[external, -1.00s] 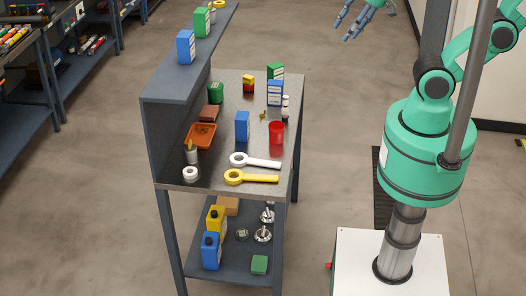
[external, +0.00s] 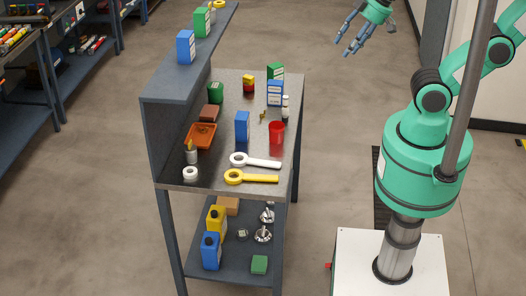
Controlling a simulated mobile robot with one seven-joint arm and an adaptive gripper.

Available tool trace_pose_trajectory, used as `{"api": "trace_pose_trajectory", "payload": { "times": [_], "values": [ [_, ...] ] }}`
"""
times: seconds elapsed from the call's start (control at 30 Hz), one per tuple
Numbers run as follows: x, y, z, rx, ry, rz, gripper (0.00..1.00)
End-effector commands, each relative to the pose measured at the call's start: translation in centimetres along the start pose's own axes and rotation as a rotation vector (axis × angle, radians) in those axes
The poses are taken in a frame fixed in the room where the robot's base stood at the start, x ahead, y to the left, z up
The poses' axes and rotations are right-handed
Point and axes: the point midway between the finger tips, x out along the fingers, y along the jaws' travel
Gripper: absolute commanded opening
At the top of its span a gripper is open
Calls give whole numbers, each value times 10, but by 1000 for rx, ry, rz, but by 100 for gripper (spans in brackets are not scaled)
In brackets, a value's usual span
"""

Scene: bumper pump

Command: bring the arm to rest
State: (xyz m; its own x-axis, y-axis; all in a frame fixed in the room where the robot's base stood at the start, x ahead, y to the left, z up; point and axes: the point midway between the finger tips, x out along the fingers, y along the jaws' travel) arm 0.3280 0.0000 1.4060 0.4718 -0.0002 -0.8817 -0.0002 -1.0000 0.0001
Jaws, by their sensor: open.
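My gripper (external: 353,38) is at the top of the external view, to the right of the workbench and clear of it. Its blue-grey fingers are spread apart and point down to the left. Nothing is between them. My teal arm comes from the base at the right; part of it is cut off by the top and right edges of the picture.
Floor between bench and base is free.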

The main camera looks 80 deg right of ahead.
Motion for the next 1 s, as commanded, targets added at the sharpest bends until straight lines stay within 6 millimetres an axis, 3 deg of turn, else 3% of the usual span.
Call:
{"api": "trace_pose_trajectory", "payload": {
  "times": [0.03,0.1,0.43,0.63,0.97,1.0],
  "values": [
    [16,0,9,0,0,0,48],
    [28,0,15,0,0,0,48],
    [75,0,40,0,0,0,48],
    [86,0,46,0,0,0,48],
    [86,0,46,0,0,0,48],
    [86,0,46,0,0,0,54]
  ]
}}
